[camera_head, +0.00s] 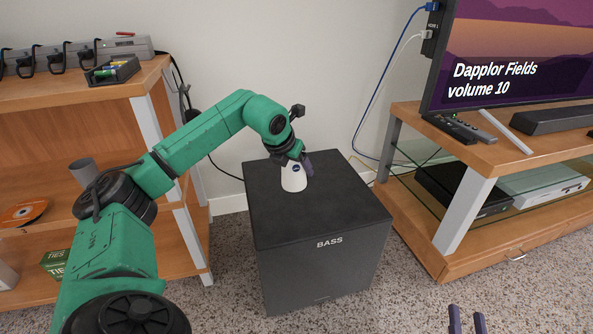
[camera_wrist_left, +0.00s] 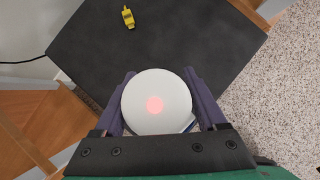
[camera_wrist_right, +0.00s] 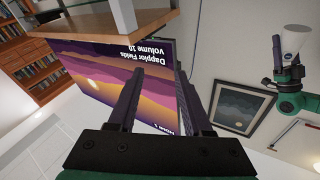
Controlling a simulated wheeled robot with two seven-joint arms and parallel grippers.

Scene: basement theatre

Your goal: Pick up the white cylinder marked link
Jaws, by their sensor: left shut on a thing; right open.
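The white cylinder (camera_head: 293,180) is at the black speaker box marked BASS (camera_head: 318,215). It is upright, with a small dark blue label whose text is too small to read. My left gripper (camera_head: 296,165) is shut around its upper part from above. In the left wrist view the cylinder's round white top (camera_wrist_left: 157,100), with a pink-red spot, sits between both fingers. The right wrist view also shows the cylinder (camera_wrist_right: 293,42) at my left gripper. I cannot tell whether its base touches the box. My right gripper (camera_head: 467,319) is open and empty, low at the right.
A small yellow object (camera_wrist_left: 128,17) lies on the box near its edge. A wooden shelf (camera_head: 100,90) with a dark tray (camera_head: 113,72) stands left. A TV stand (camera_head: 460,150) with a screen (camera_head: 520,50) stands right. Carpet (camera_head: 425,295) is open in front.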

